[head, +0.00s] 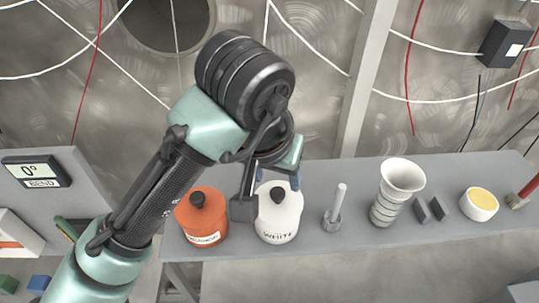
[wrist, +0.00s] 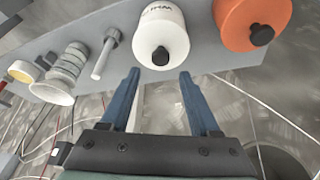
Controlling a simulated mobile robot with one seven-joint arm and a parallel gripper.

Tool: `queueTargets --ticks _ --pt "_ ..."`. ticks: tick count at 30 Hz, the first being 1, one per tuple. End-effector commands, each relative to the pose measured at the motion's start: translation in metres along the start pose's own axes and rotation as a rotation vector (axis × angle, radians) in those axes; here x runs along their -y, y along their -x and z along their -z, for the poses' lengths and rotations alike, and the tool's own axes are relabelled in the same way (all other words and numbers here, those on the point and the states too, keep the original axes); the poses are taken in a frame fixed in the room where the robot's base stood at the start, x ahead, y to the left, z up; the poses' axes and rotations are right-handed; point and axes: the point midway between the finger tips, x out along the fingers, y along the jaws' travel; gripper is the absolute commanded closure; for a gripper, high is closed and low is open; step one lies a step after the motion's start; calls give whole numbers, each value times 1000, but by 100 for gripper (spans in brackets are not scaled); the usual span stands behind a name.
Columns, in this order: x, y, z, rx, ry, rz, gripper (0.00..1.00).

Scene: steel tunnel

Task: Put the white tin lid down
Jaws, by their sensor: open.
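The white tin (head: 278,226) stands upright on the grey shelf, with "WHITE" on its front. Its white lid (head: 267,198) sits on top with a black knob (head: 278,195). In the wrist view the white tin (wrist: 163,15) is at the top middle, with the lid (wrist: 146,50) and knob (wrist: 161,56) facing me. My gripper (wrist: 160,76) is open and empty. Its blue fingers are apart on either side of the knob's line, and the knob shows just beyond the fingertips, clear of both. In the head view the gripper (head: 278,182) is just behind and above the lid, partly hidden by my arm.
An orange tin (head: 203,225) with a black knob stands close left of the white tin. To the right are a grey rod on a base (head: 335,210), a ribbed white cup (head: 388,200), dark blocks (head: 430,210) and a yellow-filled bowl (head: 478,205). The shelf's front edge is clear.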

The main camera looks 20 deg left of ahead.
Motion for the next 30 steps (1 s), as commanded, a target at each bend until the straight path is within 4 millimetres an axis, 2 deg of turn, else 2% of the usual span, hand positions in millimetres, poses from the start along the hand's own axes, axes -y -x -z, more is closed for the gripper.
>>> queueTargets --ticks 6,13,18,26,28,30 --pt "1 48 0 -4 -3 7 38" --pt "1 79 0 -3 -1 5 38" --pt "0 90 0 -1 1 2 38" --pt "0 92 0 -1 0 0 38" --pt "-4 92 3 -16 -6 -9 38" --pt "-19 94 14 -75 -32 -43 38"
